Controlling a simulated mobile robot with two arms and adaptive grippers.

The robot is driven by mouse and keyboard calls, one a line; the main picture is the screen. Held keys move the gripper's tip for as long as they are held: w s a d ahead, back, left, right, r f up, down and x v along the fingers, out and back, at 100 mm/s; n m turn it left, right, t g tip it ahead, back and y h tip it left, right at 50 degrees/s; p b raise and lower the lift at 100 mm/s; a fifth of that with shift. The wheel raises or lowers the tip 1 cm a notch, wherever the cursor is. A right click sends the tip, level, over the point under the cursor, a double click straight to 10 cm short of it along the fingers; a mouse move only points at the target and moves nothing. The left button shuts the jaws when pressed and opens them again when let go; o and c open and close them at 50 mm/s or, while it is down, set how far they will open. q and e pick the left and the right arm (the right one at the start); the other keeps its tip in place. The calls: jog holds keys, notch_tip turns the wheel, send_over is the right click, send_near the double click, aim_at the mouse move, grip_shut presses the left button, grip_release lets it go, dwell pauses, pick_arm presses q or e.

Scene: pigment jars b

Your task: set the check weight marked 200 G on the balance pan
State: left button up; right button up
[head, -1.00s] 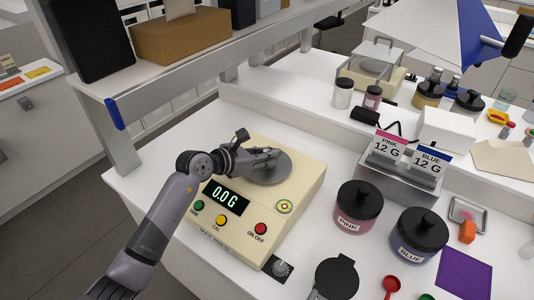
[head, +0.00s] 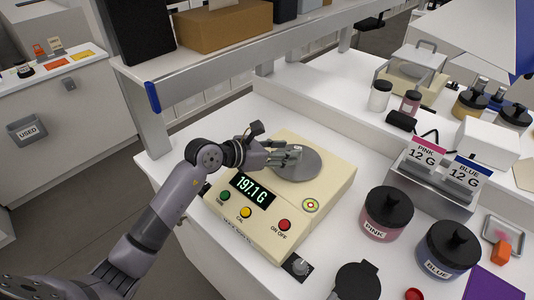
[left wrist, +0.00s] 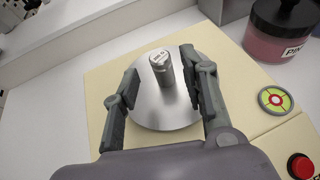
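The check weight (left wrist: 162,68), a small silver cylinder with a marking on top too small to read, stands on the round steel pan (left wrist: 160,112) in the left wrist view. The balance (head: 325,195) is cream coloured, and its display (head: 253,188) reads 197.1 G. My left gripper (head: 290,155) is over the pan. In the left wrist view its fingers (left wrist: 158,88) are apart on either side of the weight, with gaps showing, the right finger closer. In the head view the fingers largely hide the weight. My right gripper is not in view.
A small grey knobbed piece (head: 300,266) sits on a dark square at the balance's front. The pink jar (head: 387,212) and blue jar (head: 448,250) stand to the right, before a metal stand (head: 430,185) with label cards. A shelf post (head: 152,130) rises behind my left arm.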

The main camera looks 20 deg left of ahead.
pick_arm(q)
jog(key=b+v, duration=0.1)
jog(key=v, duration=0.5)
jog(key=shift+s+a+f, duration=0.1)
jog(key=shift+s+a+r, duration=0.2)
jog(key=shift+s+r, duration=0.05)
jog(key=shift+s, duration=0.05)
